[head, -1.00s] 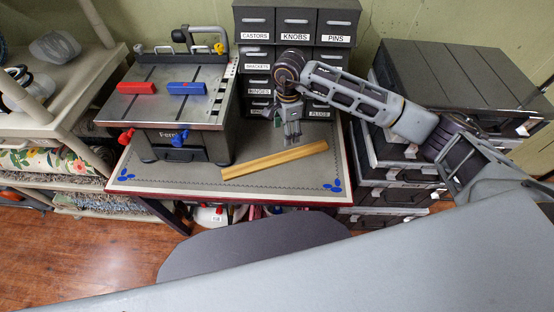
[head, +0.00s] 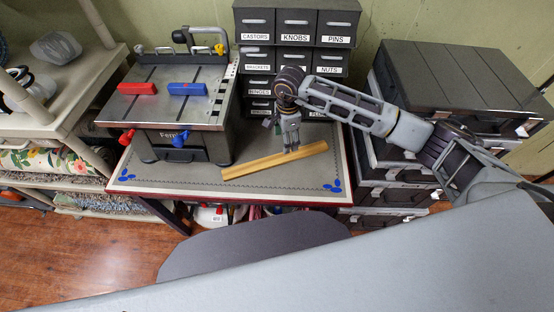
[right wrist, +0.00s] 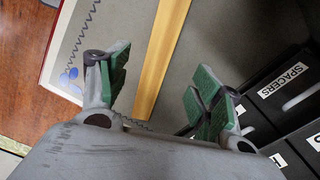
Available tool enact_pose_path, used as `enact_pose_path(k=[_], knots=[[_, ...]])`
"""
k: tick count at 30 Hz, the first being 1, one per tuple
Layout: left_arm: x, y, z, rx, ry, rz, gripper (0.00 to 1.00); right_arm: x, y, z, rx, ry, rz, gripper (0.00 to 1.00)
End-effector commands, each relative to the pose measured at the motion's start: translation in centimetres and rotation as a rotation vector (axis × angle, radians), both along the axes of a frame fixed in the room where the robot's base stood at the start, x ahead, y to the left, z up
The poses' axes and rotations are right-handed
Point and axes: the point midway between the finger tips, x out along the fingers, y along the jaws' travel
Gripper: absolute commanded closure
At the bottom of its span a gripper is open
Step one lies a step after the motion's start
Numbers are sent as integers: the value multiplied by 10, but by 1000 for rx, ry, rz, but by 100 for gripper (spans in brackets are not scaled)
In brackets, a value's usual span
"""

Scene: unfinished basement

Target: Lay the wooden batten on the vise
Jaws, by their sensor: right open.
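The wooden batten (head: 262,165) lies flat and slightly slanted on the table's grey mat. In the right wrist view the batten (right wrist: 160,55) runs between my fingers. My right gripper (head: 291,146) points down at the batten's right half; its green-padded fingers (right wrist: 160,75) are open, one on each side of the batten and not closed on it. Whether they are level with it or still above cannot be told. The bench unit that I take for the vise (head: 157,107) stands to the left, its flat slotted top carrying a red and a blue block. My left gripper is not in view.
Labelled drawers (head: 296,26) stand behind the table, and dark cases (head: 458,75) are stacked at its right. Shelving (head: 75,110) stands at the left. The mat's front part (head: 285,188) is clear. A grey rounded surface (head: 250,245) is in front of the table.

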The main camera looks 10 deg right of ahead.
Motion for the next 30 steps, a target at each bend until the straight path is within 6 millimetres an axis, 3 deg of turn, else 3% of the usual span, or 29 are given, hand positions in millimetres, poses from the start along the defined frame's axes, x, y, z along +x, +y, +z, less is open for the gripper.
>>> enact_pose_path(k=[4,10,30], knots=[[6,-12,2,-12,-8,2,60,-1,0,-20,0,3,-1,35],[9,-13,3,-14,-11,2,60,0,0,-41,0,1,0,35],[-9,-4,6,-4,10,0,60,-1,1,-57,0,3,-1,35]])
